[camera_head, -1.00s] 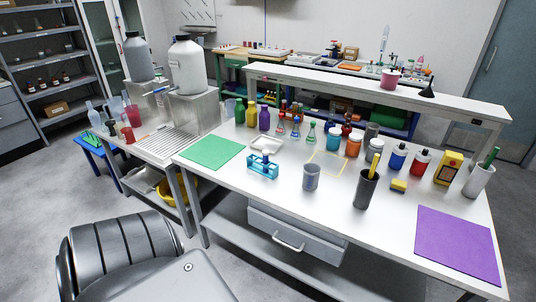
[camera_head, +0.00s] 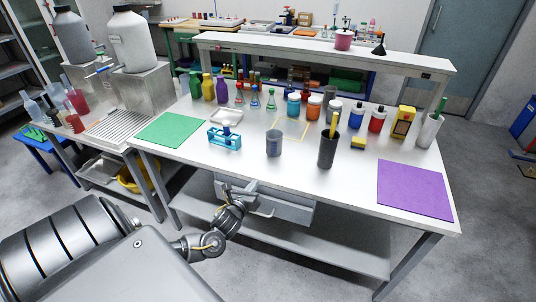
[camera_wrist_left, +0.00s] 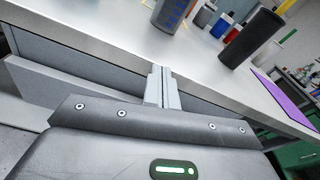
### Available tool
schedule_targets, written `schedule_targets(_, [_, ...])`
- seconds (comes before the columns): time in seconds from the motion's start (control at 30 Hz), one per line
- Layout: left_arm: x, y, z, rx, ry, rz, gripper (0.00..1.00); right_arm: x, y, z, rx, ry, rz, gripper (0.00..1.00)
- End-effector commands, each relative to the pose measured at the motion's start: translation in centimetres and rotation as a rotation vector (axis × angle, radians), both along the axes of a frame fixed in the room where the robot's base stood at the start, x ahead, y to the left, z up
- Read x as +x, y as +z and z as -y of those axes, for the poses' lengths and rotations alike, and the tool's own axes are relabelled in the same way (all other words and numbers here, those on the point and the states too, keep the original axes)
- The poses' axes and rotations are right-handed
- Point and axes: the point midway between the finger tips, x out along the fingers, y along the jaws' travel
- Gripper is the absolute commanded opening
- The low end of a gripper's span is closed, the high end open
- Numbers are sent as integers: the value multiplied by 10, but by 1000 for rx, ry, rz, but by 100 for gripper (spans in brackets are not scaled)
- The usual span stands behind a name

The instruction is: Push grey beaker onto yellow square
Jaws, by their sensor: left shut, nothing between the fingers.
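The grey beaker (camera_head: 274,143) stands upright on the white table, near its front edge. The yellow square (camera_head: 305,131) is a thin outline on the table top, just behind and to the right of the beaker. My left gripper (camera_head: 242,187) is in front of the table edge, by the drawer, and is apart from the beaker. In the left wrist view its fingers (camera_wrist_left: 163,87) are shut and empty, with the table edge beyond them. The beaker (camera_wrist_left: 172,13) shows there at the top, partly cut off. My right gripper is not in view.
A dark cup (camera_head: 327,150) with a yellow item in it stands right of the beaker. A blue tube rack (camera_head: 225,140) stands to its left. Several bottles and flasks line the back. A green mat (camera_head: 170,130) and a purple mat (camera_head: 415,188) lie at the sides.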

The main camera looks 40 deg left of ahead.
Motion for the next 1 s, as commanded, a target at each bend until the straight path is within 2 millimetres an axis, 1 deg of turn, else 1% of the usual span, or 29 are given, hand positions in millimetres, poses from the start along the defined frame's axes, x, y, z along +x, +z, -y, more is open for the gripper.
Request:
schedule_targets(0.03, [4,14,-3,80,-13,16,0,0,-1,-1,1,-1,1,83])
schedule_targets(0.1, [8,29,-5,172,-24,31,0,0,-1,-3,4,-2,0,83])
schedule_targets(0.2, [10,40,-8,248,-29,42,0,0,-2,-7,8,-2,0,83])
schedule_targets(0.4, [12,44,-9,273,-30,45,0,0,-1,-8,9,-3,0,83])
schedule_targets(0.53, [23,44,-12,273,-29,46,0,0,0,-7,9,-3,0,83])
schedule_targets(0.67, [43,45,-18,272,-27,46,0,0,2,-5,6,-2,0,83])
schedule_targets(0.9, [93,45,-32,269,-27,46,0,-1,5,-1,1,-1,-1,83])
schedule_targets(1.0, [110,44,-38,270,-28,44,0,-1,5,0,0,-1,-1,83])
